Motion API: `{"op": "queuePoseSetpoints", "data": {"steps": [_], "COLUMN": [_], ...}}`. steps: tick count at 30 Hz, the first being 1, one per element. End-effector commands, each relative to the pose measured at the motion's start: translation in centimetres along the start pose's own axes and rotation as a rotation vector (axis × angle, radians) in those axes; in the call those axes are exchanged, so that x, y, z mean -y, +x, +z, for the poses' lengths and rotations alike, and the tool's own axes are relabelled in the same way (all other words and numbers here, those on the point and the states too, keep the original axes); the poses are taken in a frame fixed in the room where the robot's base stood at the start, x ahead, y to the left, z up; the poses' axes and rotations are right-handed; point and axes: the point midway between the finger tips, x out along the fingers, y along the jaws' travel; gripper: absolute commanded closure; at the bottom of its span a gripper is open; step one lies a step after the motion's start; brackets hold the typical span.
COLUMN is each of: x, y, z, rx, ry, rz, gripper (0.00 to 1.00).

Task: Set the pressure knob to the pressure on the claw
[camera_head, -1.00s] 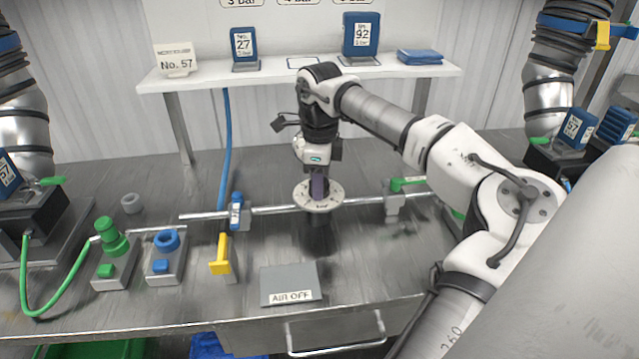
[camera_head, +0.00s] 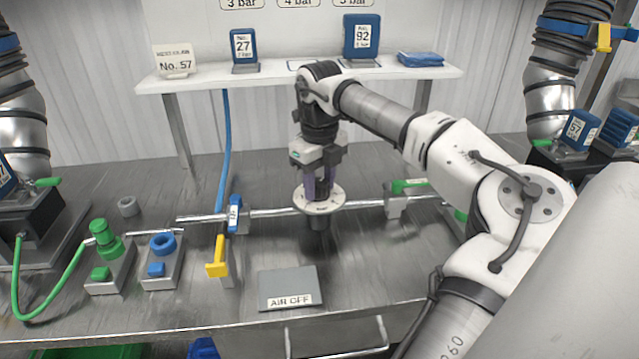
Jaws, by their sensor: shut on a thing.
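The pressure knob is a dark knob (camera_head: 321,191) at the centre of a pale round dial plate (camera_head: 319,207) with marks on its rim, mounted on the metal pipe. My gripper (camera_head: 320,190) points straight down over the dial, its two purple fingers closed on the knob's sides. The dial marks are too small to read. Blue claw-like blocks with number labels stand on the shelf: No. 27 (camera_head: 244,45) and No. 92 (camera_head: 361,37). Their bar figures are small; No. 92 seems to read 5 bar.
A white sign (camera_head: 175,60) on the shelf reads No. 57. A grey plate (camera_head: 288,286) reads AIR OFF. Green (camera_head: 105,245) and blue (camera_head: 163,250) fittings stand at left. A green-handled valve (camera_head: 398,195) is right of the dial.

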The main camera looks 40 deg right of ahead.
Motion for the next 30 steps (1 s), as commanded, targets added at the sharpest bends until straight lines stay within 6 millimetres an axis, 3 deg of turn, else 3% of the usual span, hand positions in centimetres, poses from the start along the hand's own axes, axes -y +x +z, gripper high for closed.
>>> {"op": "queuePoseSetpoints", "data": {"steps": [15, 16, 21, 30], "x": [0.05, 0.05, 0.04, 0.01], "y": [-0.11, -0.11, -0.08, -0.12], "z": [-0.01, -0.01, -0.01, -0.01], "rx": [0.001, 0.001, 0.0, 0.0], "ry": [0.022, 0.022, 0.021, 0.02], "rz": [-0.001, -0.001, -0.001, 0.0], "gripper": [0.84, 0.6, 0.4, 0.4]}}
